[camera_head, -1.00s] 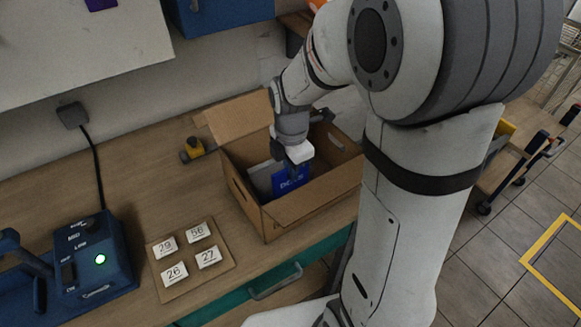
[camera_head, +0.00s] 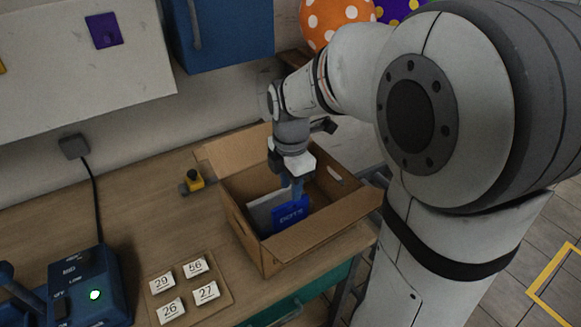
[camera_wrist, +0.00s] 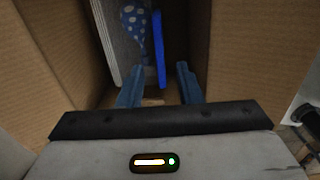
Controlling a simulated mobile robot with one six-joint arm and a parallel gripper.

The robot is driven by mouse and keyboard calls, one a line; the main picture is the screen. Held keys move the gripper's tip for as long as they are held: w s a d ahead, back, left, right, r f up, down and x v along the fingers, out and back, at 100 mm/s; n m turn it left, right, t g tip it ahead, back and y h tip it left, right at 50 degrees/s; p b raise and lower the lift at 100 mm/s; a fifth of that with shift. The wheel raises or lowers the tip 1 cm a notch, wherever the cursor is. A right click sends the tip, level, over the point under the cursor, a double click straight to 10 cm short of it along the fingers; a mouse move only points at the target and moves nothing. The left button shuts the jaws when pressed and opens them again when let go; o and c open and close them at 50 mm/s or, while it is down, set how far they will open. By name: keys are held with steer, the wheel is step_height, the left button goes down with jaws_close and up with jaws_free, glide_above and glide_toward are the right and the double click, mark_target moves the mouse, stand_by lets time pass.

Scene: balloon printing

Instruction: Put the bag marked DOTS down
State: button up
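The blue bag marked DOTS (camera_head: 291,213) stands in an open cardboard box (camera_head: 300,243), beside a light grey packet (camera_head: 262,209). In the wrist view the blue bag shows as a narrow upright strip (camera_wrist: 158,45), and the packet beside it has a blue patch with white dots (camera_wrist: 134,22). My gripper (camera_head: 297,187) points down into the box, just above the bag. In the wrist view its two fingers (camera_wrist: 158,75) are apart, with a gap on both sides of the bag's near end. I see no finger touching the bag.
The box walls (camera_wrist: 235,60) stand close around my gripper. Balloons (camera_head: 335,20) hang behind my arm.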

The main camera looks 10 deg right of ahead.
step_height(320, 180, up, 6)
steer(key=shift+f, duration=0.1)
stand_by(0.5)
